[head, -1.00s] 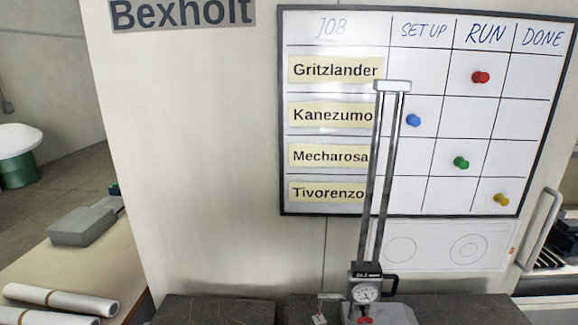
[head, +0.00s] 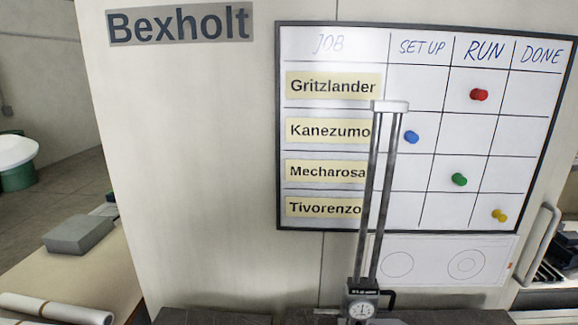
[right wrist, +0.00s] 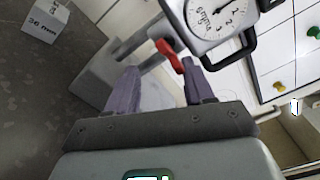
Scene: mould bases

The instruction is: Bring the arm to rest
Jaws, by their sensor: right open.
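My right gripper (right wrist: 159,68) shows in the right wrist view with its two fingers apart and nothing clearly held between them. Just past its fingertips is the height gauge, with its round dial (right wrist: 213,15) and a red lever (right wrist: 169,54). I cannot tell whether a finger touches it. In the head view the height gauge (head: 372,200) stands upright before the whiteboard, its base cut off by the lower edge. Neither of my grippers shows in the head view, and my left gripper is in no view.
A whiteboard (head: 422,185) with coloured magnets hangs on the pale cabinet wall (head: 190,170).

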